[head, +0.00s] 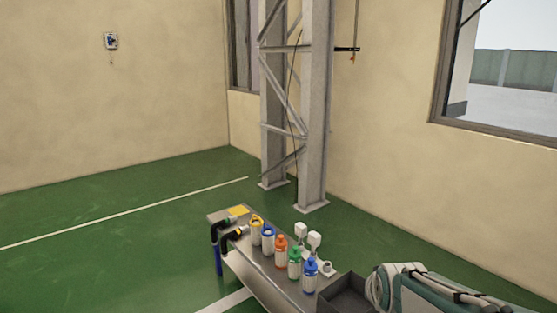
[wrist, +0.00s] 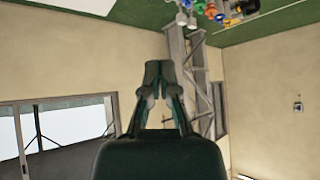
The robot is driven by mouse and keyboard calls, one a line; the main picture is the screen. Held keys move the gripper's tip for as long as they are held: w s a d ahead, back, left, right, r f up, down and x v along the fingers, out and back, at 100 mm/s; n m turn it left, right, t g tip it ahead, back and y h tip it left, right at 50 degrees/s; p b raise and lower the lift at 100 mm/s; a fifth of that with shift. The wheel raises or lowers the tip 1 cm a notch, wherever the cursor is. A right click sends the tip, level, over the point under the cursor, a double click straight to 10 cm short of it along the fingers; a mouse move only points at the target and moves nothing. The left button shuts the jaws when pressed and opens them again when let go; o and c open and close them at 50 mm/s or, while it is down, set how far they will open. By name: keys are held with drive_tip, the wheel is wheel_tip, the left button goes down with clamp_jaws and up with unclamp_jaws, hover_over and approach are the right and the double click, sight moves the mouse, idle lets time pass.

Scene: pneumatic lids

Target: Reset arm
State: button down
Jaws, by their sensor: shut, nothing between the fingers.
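My gripper (wrist: 158,70) shows in the wrist view with its fingertips together and nothing between them. It is clear of every object, and beyond it are the wall and a metal lattice column. The wrist view is upside down, with the floor at the top. In the head view, grey and teal parts of my own body fill the lower right corner, and the fingertips cannot be made out there.
A metal bench (head: 258,282) holds several bottles with coloured tops, including an orange one (head: 281,254), and a dark open tray (head: 346,297). A lattice column (head: 314,120) stands behind it. Green floor (head: 110,250) on the left is clear.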

drive_tip(key=s+a+r+n+g, duration=0.1)
drive_tip(key=s+a, duration=0.1)
drive_tip(key=s, duration=0.8)
drive_tip(key=s+a+r+n+g+y, duration=0.1)
drive_tip(key=s+a+r, duration=0.1)
drive_tip(key=s, duration=0.8)
drive_tip(key=shift+s+g, duration=0.15)
drive_tip(key=shift+g, duration=0.25)
